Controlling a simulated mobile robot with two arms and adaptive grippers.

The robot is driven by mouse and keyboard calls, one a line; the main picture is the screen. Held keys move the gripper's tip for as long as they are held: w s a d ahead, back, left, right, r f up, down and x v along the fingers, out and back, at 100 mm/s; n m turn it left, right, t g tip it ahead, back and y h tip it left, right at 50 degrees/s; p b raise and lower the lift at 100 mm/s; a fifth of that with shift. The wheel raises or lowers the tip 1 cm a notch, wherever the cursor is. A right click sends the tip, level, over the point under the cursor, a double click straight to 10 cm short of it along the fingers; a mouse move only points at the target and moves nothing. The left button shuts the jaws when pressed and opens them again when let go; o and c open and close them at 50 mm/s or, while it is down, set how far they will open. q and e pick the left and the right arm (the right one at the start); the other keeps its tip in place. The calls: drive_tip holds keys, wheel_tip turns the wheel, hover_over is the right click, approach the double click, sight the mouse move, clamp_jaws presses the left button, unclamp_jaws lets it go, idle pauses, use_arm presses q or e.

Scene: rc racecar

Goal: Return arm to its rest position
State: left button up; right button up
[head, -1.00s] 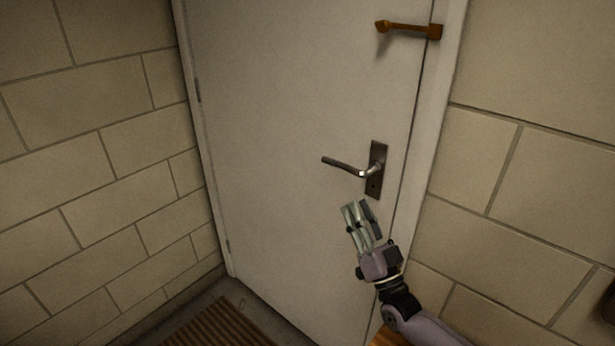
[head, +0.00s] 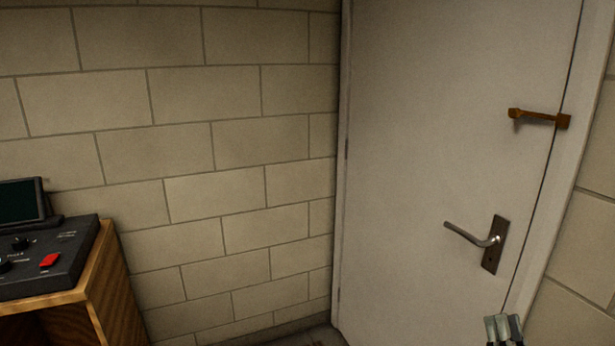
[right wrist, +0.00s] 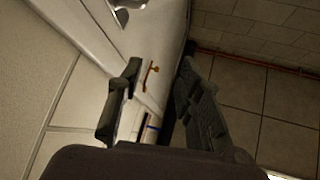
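My right gripper (head: 504,328) shows only by its fingertips at the bottom right edge of the head view, below the door's lever handle (head: 474,236) and apart from it. In the right wrist view its two dark fingers (right wrist: 160,88) stand apart with nothing held between them. The rest of my right arm is out of the head view. My left gripper is in neither view.
The white door (head: 420,140) is shut, with an orange-brown latch bar (head: 538,118) across its upper right edge. A wooden cabinet (head: 115,285) bearing a dark control console (head: 75,255) with a red button stands at left, by a block wall (head: 215,190).

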drive_tip(key=s+a+f+n+g+y, duration=0.2)
drive_tip(key=s+a+f+n+g, duration=0.15)
drive_tip(key=a+f+g, duration=0.45)
drive_tip(key=s+a+f+n+g+y, duration=0.25)
drive_tip(key=s+a+f+g, duration=0.3)
drive_tip(key=a+f, duration=0.5)
drive_tip(key=s+d+f+g+h, duration=0.15)
drive_tip(key=s+g, duration=0.25)
drive_tip(key=s, duration=0.5)
drive_tip(key=s+f+g+h, duration=0.25)
drive_tip(key=s+g, duration=0.25)
drive_tip(key=s, duration=0.3)
wheel_tip(320, 180, down, 23)
drive_tip(key=s+p, duration=0.2)
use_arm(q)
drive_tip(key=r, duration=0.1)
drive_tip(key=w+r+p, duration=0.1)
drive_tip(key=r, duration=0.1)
use_arm(e)
drive_tip(key=s+d+f+n+g, duration=0.1)
drive_tip(key=s+d+f+g, duration=0.1)
drive_tip(key=s+f, duration=1.3)
drive_tip(key=shift+s+d+f, duration=0.3)
drive_tip(key=shift+s+d, duration=0.35)
drive_tip(key=shift+s, duration=0.05)
